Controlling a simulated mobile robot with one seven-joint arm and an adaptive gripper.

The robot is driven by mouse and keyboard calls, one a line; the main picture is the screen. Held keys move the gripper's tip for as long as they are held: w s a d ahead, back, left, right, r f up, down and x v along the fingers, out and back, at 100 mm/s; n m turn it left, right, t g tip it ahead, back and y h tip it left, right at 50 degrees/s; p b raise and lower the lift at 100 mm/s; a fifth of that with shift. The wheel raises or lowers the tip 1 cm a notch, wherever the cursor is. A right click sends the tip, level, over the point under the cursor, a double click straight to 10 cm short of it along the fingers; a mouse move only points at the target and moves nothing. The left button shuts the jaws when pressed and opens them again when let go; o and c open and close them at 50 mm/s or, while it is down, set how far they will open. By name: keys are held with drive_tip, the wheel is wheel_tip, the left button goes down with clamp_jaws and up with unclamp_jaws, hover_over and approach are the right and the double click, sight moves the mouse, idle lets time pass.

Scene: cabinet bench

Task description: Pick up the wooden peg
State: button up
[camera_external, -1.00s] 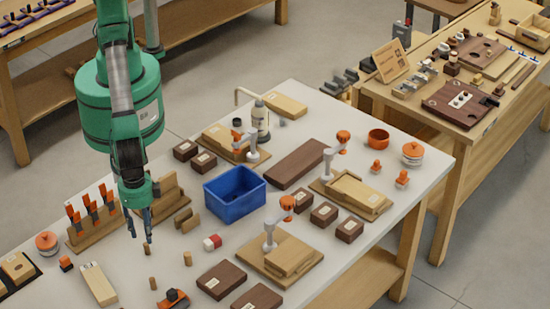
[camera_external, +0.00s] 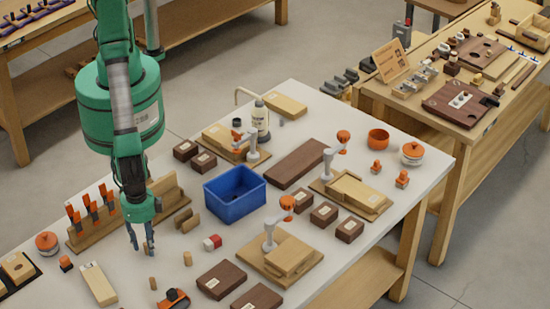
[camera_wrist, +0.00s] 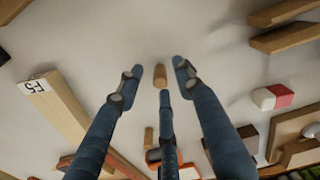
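A short wooden peg (camera_wrist: 160,75) stands between the spread fingertips of my three-fingered gripper (camera_wrist: 160,78) in the wrist view. The fingers look apart from it, and the gripper is open. In the external view my gripper (camera_external: 141,240) points down over the front left of the white table, and its fingers hide most or all of that peg. A second peg (camera_external: 153,283) is nearer the front; one like it shows in the wrist view (camera_wrist: 148,138). A third peg (camera_external: 188,258) stands to the right of the gripper.
A red-and-white block (camera_external: 212,242) and a blue bin (camera_external: 236,194) are to the right. Notched wooden pieces (camera_external: 188,219) and a rack of orange-handled tools (camera_external: 92,218) are near. A pale labelled bar (camera_external: 98,284) lies left, an orange-and-black tool (camera_external: 173,299) in front.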

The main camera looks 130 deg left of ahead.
drive_tip(key=shift+f, duration=0.5)
drive_tip(key=c, duration=0.8)
